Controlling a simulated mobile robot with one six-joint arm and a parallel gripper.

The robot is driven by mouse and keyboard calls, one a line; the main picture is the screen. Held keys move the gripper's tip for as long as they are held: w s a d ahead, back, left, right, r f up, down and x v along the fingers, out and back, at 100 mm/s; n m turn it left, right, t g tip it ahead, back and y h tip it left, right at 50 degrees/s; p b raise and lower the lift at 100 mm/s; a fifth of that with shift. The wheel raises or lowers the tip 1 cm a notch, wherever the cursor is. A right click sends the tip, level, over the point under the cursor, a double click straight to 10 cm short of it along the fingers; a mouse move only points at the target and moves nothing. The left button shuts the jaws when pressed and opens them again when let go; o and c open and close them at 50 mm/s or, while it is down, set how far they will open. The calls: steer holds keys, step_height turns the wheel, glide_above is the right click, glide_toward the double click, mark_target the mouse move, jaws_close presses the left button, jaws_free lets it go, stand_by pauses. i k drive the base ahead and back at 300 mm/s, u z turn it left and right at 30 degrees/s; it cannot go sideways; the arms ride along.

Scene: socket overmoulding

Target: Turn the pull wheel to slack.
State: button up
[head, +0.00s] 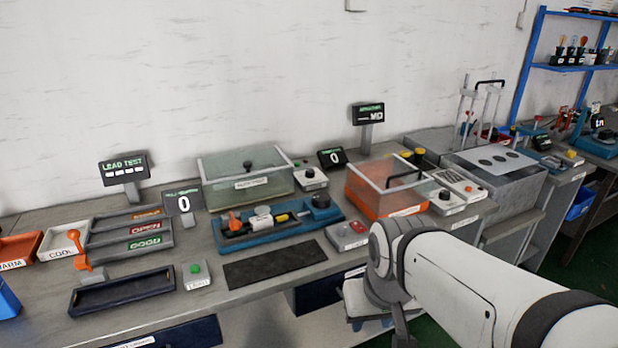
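A blue bench fixture (283,231) stands mid-bench with an orange lever (235,222) at its left end. A dark round knob (321,201) at its right end looks like the pull wheel; its marking is too small to read. Between them lie a pale round part (262,212) and a yellow-and-black piece (282,218). A display (183,203) behind the fixture's left side reads 0. My arm comes in from the lower right and bends down in front of the bench, apart from the knob. My gripper's fingers do not show.
A clear-lidded box (246,184) stands behind the fixture, an orange one (383,203) to its right. A grey button box (347,234) and a black mat (275,264) lie in front. Labelled trays (132,243) and a dark empty tray (122,291) are at left.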

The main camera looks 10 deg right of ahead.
mark_target(322, 200)
steer(key=u, duration=0.05)
steer(key=i, duration=1)
steer(key=z, duration=0.1)
